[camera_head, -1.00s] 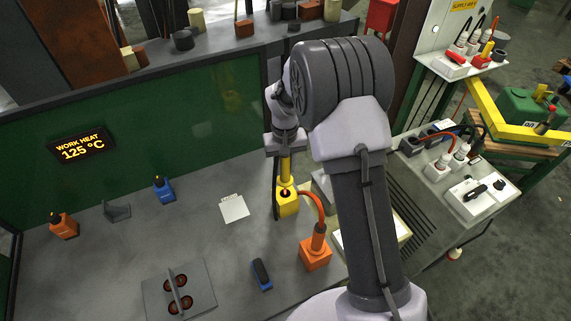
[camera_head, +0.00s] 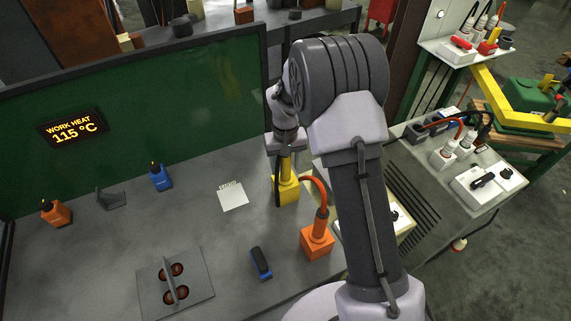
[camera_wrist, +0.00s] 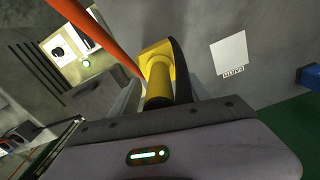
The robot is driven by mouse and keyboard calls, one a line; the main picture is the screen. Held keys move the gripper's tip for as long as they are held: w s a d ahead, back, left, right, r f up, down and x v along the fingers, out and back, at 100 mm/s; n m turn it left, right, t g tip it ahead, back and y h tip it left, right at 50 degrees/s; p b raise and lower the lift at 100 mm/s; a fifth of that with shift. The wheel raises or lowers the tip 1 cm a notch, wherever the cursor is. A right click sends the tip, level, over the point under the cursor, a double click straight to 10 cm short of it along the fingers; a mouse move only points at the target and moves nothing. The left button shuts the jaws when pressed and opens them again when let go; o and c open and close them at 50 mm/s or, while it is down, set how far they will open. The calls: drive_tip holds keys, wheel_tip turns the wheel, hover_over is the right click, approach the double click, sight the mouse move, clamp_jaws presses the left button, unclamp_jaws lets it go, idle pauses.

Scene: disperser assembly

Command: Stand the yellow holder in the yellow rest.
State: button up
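The yellow holder (camera_head: 286,167) hangs upright below my gripper (camera_head: 286,151), which appears shut on its upper part. The holder's lower end meets the top of the yellow rest (camera_head: 287,191), a block on the grey bench, and appears to be in it. The wrist view also shows the holder (camera_wrist: 158,88) in line with the rest (camera_wrist: 157,53). A dark curved strip runs beside both. My fingertips are mostly hidden, and the seating depth cannot be seen.
An orange holder with a red cable stands in an orange rest (camera_head: 316,244) close to the right. A white card (camera_head: 232,196) lies to the left. A blue-black tool (camera_head: 261,263) and a plate with red discs (camera_head: 204,285) lie nearer the front.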

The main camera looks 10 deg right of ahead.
wheel_tip(320, 180, up, 17)
drive_tip(key=p, duration=0.4)
drive_tip(key=shift+r, duration=0.2)
drive_tip(key=shift+r, duration=0.1)
